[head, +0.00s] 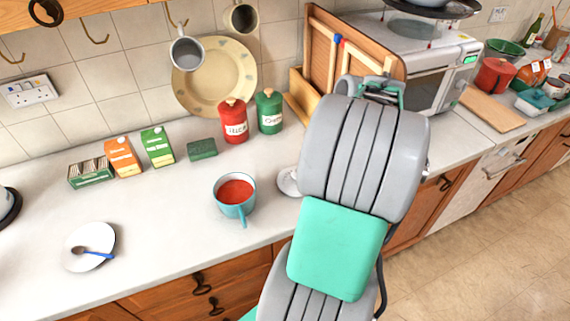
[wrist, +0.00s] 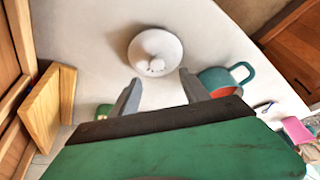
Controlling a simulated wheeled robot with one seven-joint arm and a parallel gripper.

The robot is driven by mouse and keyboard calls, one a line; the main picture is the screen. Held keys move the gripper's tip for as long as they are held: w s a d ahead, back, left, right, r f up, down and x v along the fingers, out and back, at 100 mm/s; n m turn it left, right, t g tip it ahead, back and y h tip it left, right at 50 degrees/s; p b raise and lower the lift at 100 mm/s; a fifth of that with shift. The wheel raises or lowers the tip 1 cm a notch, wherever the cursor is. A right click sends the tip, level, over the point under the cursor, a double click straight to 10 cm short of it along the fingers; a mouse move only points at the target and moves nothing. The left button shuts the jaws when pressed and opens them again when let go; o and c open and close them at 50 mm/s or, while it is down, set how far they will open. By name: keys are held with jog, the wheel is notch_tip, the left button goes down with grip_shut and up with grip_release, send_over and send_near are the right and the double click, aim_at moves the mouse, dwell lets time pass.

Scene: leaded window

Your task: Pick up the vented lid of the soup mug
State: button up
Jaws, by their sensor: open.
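The vented lid (wrist: 155,50) is a round white disc with a knob and small dark holes, lying on the worktop. In the head view the lid (head: 287,182) is mostly hidden behind my arm. My gripper (wrist: 156,82) is open, its two grey fingers apart, and the lid shows just beyond the fingertips, between their lines. Nothing is between the fingers. The soup mug (head: 234,195) is teal with red soup in it and stands uncovered to the left of the lid. The mug also shows in the wrist view (wrist: 216,78), right of the fingers.
A red canister (head: 233,122) and a green canister (head: 269,112) stand behind the lid. A dark green box (head: 202,148) and cartons stand further left. A white plate (head: 90,246) with a spoon lies at the front left. A wooden board (wrist: 41,108) shows at the wrist view's left.

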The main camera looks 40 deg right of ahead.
jog(key=x, duration=0.2)
jog(key=p+x, duration=0.1)
jog(key=x, duration=0.4)
jog(key=shift+w+d+f+p, duration=0.15)
jog(key=shift+d+f+p, duration=0.15)
jog(key=shift+p, duration=0.1)
grip_shut()
